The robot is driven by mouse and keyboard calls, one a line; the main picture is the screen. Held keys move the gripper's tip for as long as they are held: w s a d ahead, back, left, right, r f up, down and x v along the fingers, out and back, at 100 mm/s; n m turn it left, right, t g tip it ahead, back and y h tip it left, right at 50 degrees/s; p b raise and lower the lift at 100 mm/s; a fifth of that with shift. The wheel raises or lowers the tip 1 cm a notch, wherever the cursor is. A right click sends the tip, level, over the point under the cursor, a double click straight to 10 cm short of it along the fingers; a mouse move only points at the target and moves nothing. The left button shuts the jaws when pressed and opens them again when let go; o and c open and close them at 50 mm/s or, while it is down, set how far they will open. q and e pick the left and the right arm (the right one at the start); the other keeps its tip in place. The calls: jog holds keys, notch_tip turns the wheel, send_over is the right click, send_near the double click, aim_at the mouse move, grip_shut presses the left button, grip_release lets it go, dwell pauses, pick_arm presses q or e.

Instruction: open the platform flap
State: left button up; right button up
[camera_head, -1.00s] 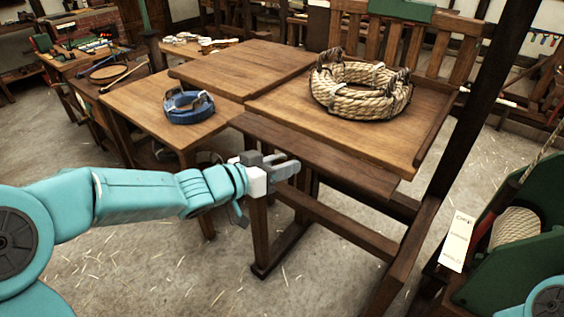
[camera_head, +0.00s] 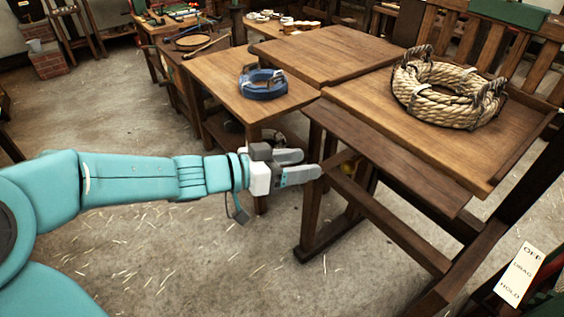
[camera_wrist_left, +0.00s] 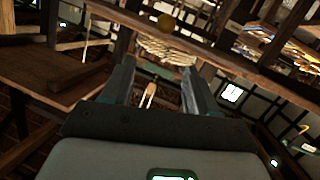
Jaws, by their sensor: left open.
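The platform (camera_head: 400,105) is a wooden deck carrying a coil of thick tan rope (camera_head: 447,92). A darker board, apparently the flap (camera_head: 392,152), runs along its near edge, slightly below the deck. How it is fastened is not clear. My left gripper (camera_head: 305,166) is open and empty, just below and left of the flap's left end, beside the dark frame leg. I cannot tell whether it touches the wood. In the left wrist view both fingers of the left gripper (camera_wrist_left: 160,88) are spread, with pale rope (camera_wrist_left: 165,50) beyond them. My right gripper is out of view.
A lower table at left holds a blue coil (camera_head: 262,84). Dark frame beams (camera_head: 390,220) stand under the platform. A white label (camera_head: 519,274) with "OFF", "DRAG", "HOLD" is at lower right. The concrete floor (camera_head: 190,260) in front is open, with scattered straw.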

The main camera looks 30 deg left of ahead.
pick_arm(q)
jog(key=v, duration=0.3)
jog(key=shift+s+a, duration=0.15)
jog(key=shift+s, duration=0.1)
